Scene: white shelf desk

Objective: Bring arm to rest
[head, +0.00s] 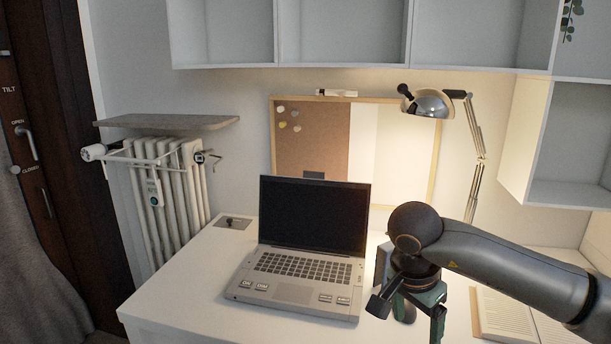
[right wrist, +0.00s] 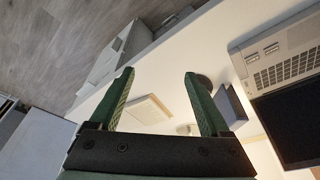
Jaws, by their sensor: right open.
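My right arm (head: 505,265) reaches in from the right in the head view, over the right part of the white desk. Its gripper (head: 419,318) points down beside the laptop, with its lower end near or past the bottom edge of the frame. In the right wrist view the two green fingers of this gripper (right wrist: 158,80) stand wide apart with nothing between them. My left gripper is in neither view.
An open laptop (head: 293,268) stands left of my gripper on the white desk (head: 190,290). An open book (head: 500,312) lies on the right. A lamp (head: 430,103) stands behind, under wall shelves (head: 340,30). A dark upright object (right wrist: 229,106) is close to the gripper.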

